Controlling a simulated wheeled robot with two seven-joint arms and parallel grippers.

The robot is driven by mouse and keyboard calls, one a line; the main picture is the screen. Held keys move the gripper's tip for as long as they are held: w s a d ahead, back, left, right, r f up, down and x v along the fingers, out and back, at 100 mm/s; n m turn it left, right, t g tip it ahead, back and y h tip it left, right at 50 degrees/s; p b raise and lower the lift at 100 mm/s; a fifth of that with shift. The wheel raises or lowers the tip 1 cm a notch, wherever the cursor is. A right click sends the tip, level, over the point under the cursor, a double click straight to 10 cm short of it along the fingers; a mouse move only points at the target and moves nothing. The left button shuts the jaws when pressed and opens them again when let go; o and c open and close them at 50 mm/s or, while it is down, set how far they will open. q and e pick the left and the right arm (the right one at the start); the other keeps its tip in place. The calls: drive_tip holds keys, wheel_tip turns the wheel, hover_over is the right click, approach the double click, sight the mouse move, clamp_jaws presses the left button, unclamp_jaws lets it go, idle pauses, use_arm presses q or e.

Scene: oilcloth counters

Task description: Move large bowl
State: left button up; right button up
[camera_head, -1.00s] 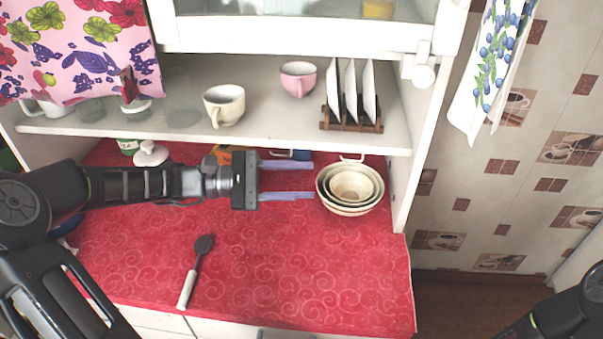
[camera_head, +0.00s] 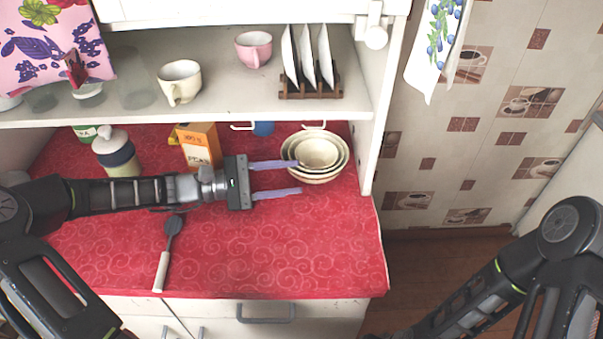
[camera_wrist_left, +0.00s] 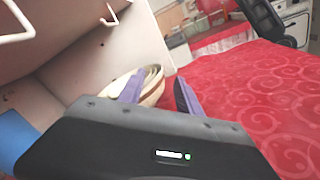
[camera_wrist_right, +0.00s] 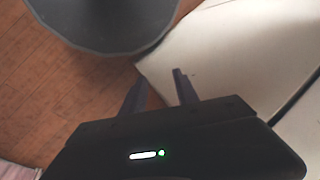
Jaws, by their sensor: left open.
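The large bowl (camera_head: 322,179) is cream, the outermost of a nested stack, upright on the red counter below the shelf. Smaller bowls (camera_head: 318,153) sit inside it. My left gripper (camera_head: 301,177) is open at the stack's left side. Its upper finger overlaps the bowls' left part in the head view; I cannot tell whether it touches. In the left wrist view the large bowl (camera_wrist_left: 154,92) shows beyond and between the open fingers. My right gripper (camera_wrist_right: 160,88) is open and empty in the right wrist view, away from the bowls; the head view shows only its arm.
The cabinet's side wall (camera_head: 376,120) stands close right of the bowls, and the shelf (camera_head: 220,103) hangs above and behind. An orange box (camera_head: 200,145), a lidded jar (camera_head: 116,155) and a blue mug (camera_head: 263,128) are behind my left arm.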

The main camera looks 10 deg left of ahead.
sight(306, 176)
use_arm(q)
drive_tip(key=shift+x, duration=1.55)
drive_tip(key=shift+c, duration=0.5)
clamp_jaws()
drive_tip(key=shift+s+f, duration=0.1)
drive_tip(key=shift+a, duration=0.1)
